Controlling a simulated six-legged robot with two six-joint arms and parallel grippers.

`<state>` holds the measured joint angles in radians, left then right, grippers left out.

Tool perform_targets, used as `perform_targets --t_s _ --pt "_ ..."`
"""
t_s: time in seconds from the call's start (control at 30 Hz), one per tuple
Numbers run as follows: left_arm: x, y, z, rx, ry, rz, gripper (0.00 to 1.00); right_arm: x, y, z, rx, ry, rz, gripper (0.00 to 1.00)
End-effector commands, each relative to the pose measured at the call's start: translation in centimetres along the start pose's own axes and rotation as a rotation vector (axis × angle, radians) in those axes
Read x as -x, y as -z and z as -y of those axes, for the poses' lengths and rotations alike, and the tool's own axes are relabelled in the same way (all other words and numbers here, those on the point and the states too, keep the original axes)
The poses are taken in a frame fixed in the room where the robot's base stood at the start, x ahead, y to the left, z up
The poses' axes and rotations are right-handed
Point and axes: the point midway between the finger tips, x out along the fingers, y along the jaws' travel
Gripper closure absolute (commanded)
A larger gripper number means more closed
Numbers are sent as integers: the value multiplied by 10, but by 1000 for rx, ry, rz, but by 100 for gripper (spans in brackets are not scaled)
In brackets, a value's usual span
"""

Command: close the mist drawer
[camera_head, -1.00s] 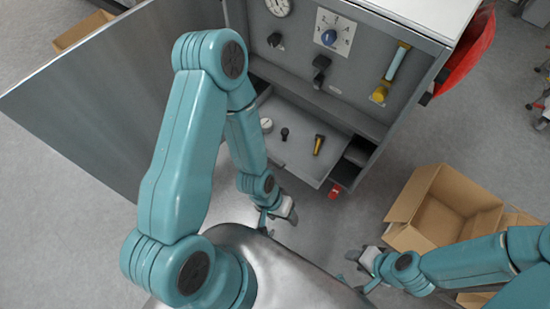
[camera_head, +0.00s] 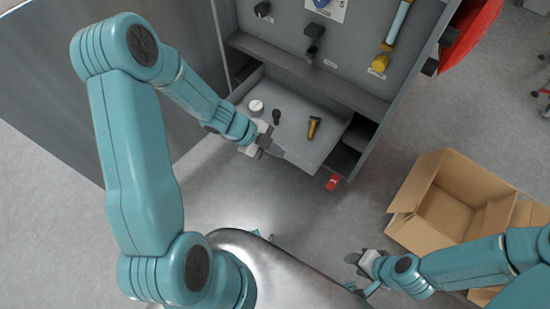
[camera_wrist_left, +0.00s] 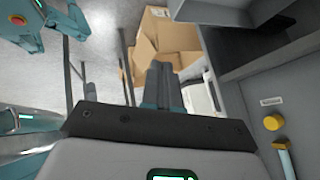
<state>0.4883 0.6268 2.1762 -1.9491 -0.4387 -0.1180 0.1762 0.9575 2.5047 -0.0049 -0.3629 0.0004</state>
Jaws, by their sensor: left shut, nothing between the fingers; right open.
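The mist drawer (camera_head: 294,142) is a grey tray pulled out from the cabinet's lower front, below the control panel. It holds a white round piece (camera_head: 256,106), a black knob-like piece (camera_head: 277,117) and a yellow-and-black piece (camera_head: 313,127). My left gripper (camera_head: 274,149) is shut and empty at the drawer's front edge, toward its left side; I cannot tell whether it touches. Its closed fingers show in the left wrist view (camera_wrist_left: 161,82). My right gripper (camera_head: 356,264) is open and empty, away from the drawer at lower right.
The cabinet's panel (camera_head: 350,50) carries knobs and a blue-and-yellow tube (camera_head: 396,24). A large grey door (camera_head: 110,100) stands open at left. Open cardboard boxes (camera_head: 425,195) stand at right.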

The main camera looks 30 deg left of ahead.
Motion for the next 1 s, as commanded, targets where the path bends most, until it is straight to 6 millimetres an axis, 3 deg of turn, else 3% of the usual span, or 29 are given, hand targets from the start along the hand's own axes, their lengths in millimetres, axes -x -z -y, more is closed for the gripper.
perform_targets --t_s 0.03,0.1,0.23,0.47,0.9,1.0 --pt "-8 -46 -6 -56 26 47 100 -39 1 -14 0 0 1 57" --pt "4 -81 -6 -86 55 102 100 -57 1 -20 0 0 1 57" --pt "17 -118 -12 -42 104 159 100 -75 1 -27 1 0 0 57" --pt "12 -133 -16 -18 113 172 100 -85 2 -31 0 0 0 57" --pt "-80 -147 -8 -19 110 169 100 -141 3 -51 0 0 -1 57" --pt "-82 -144 10 -21 113 171 100 -134 3 -48 0 0 0 57"
